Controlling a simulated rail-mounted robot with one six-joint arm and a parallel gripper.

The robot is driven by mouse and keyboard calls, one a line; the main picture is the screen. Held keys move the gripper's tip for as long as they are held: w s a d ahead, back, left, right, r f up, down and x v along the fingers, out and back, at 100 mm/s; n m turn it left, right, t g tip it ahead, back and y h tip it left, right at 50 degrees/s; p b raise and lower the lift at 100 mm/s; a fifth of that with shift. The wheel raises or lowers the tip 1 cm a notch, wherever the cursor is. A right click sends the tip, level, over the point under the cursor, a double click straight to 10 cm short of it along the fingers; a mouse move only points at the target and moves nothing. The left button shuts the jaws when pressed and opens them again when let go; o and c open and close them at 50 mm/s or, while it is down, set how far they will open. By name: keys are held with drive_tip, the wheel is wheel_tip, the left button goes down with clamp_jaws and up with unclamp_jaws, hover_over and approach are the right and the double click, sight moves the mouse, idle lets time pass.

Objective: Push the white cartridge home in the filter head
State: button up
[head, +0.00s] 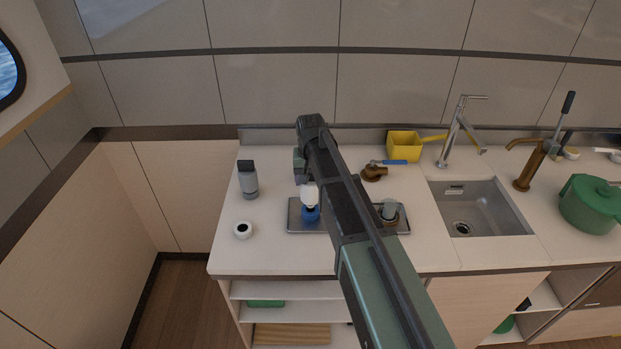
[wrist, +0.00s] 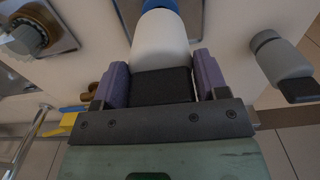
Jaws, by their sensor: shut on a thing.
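The white cartridge (head: 309,193) stands roughly upright over the metal tray (head: 292,217). It also shows in the wrist view (wrist: 160,42), between the purple fingers of my gripper (wrist: 158,82), which is shut on it. Its far end meets a blue part (head: 311,213), seen also in the wrist view (wrist: 160,5); this looks like the filter head. How deep the cartridge sits in it cannot be told. In the head view my arm crosses the tray and hides its middle.
On the tray's right stands a grey cup-like part in a brass ring (head: 389,211). A grey bottle (head: 249,183) and a white ring (head: 243,230) stand left. A brass valve (head: 374,173) and a yellow box (head: 404,147) sit behind. The sink (head: 476,205) is right.

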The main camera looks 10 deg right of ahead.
drive_tip(key=shift+r, duration=0.1)
wheel_tip(320, 180, up, 6)
drive_tip(key=p, duration=0.6)
idle(0.5)
